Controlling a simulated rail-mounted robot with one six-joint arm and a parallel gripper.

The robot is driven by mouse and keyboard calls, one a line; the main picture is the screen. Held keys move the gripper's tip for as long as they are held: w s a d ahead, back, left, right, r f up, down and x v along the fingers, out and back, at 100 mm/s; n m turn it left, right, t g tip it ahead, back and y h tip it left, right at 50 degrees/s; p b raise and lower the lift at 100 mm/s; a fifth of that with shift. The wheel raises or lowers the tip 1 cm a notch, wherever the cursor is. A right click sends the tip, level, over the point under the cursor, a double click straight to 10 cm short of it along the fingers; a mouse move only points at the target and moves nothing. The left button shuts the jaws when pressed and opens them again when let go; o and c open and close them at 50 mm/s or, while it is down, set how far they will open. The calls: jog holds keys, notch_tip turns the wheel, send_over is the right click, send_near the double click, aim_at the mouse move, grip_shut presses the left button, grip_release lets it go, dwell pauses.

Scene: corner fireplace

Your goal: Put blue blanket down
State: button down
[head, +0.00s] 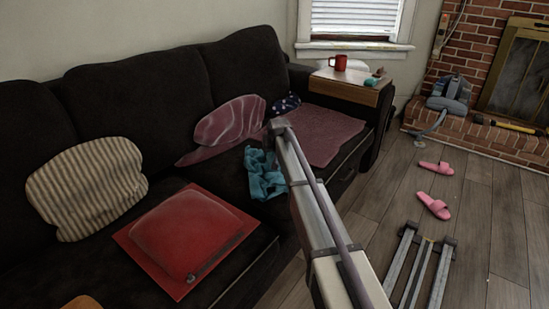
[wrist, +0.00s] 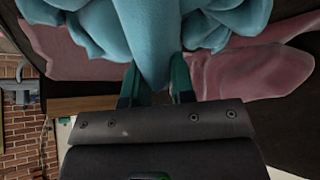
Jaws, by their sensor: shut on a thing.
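The blue blanket (head: 263,176) is a crumpled teal-blue cloth at the right part of the dark sofa (head: 225,165), partly hidden by my arm in the head view. In the wrist view the blanket (wrist: 195,22) fills the top centre, and a fold of it comes down between the two green fingers of my gripper (wrist: 156,82). My gripper is shut on this fold. In the head view my arm hides the fingers. I cannot tell whether the blanket's lower part touches the sofa seat.
A pink cloth (head: 325,135) and a pink patterned cushion (head: 228,122) lie beside the blanket. A red cushion (head: 185,238) and a striped pillow (head: 88,188) are to the left. A red mug (head: 341,62) stands on the wooden armrest tray (head: 345,88). Pink slippers (head: 434,205) lie on the floor.

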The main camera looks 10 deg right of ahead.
jog(key=shift+r, duration=0.15)
jog(key=shift+f, duration=0.2)
jog(key=c, duration=1)
grip_release()
jog(key=shift+o, duration=0.2)
jog(key=p+v, duration=1.1)
jog(key=v, duration=0.2)
jog(key=s+f+g, duration=0.3)
jog(key=s+g, duration=0.4)
jog(key=s, duration=3.3)
notch_tip(320, 180, up, 28)
jog(key=p, duration=2.7)
jog(key=shift+w+a, duration=0.25)
jog(key=shift+w, duration=0.1)
